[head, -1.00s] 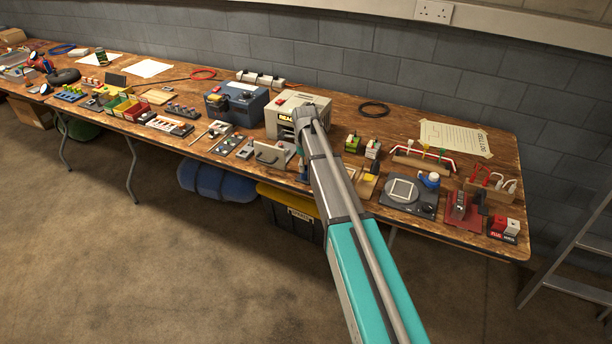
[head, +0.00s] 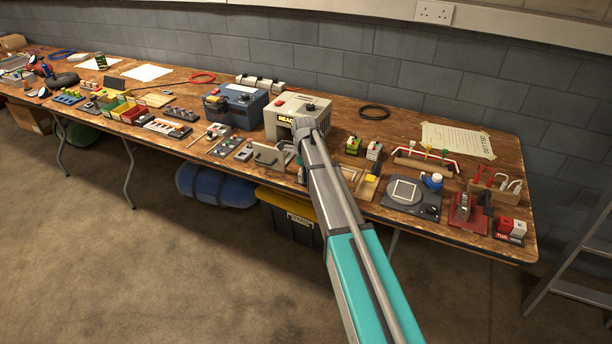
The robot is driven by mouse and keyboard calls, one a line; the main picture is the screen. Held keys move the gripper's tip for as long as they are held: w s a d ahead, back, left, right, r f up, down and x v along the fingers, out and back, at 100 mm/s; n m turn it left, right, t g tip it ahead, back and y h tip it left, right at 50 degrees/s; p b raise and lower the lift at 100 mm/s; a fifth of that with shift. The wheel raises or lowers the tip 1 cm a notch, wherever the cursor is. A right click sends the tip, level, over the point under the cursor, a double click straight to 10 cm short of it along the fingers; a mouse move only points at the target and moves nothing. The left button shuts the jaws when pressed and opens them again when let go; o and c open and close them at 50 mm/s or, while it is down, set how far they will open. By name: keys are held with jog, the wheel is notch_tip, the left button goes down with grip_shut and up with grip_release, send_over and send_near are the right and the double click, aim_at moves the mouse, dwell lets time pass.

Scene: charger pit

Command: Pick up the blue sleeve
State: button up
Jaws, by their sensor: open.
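I cannot pick out the blue sleeve with certainty. Small blue pieces stand in a rack (head: 68,97) at the far left of the bench, too small to identify. My gripper (head: 301,166) is almost wholly hidden behind my own arm, at the bench's front edge below the beige box marked "REAC" (head: 290,108). Only a dark sliver of it shows at the arm's left side. No held object is visible.
The wooden bench (head: 345,118) is crowded. A blue-grey box (head: 240,108) and a bracketed plate (head: 268,156) lie left of my arm. A red stand (head: 466,212) and red-white blocks (head: 510,229) are at the right end. A ladder (head: 580,265) stands at far right.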

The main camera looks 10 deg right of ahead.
jog(key=shift+c, duration=0.3)
jog(key=c, duration=0.4)
jog(key=shift+r, duration=0.1)
notch_tip(320, 180, up, 3)
jog(key=p, duration=0.3)
jog(key=shift+f, duration=0.2)
jog(key=shift+s+a+r+p, duration=0.25)
jog(key=shift+s+r+p, duration=1.45)
jog(key=shift+s, duration=0.6)
jog(key=shift+s+a+r+p, duration=0.25)
jog(key=shift+s+r+p, duration=1.45)
jog(key=shift+s, duration=0.65)
jog(key=shift+s+a+r+p, duration=0.25)
jog(key=shift+s+r+p, duration=1.45)
jog(key=shift+s, duration=0.6)
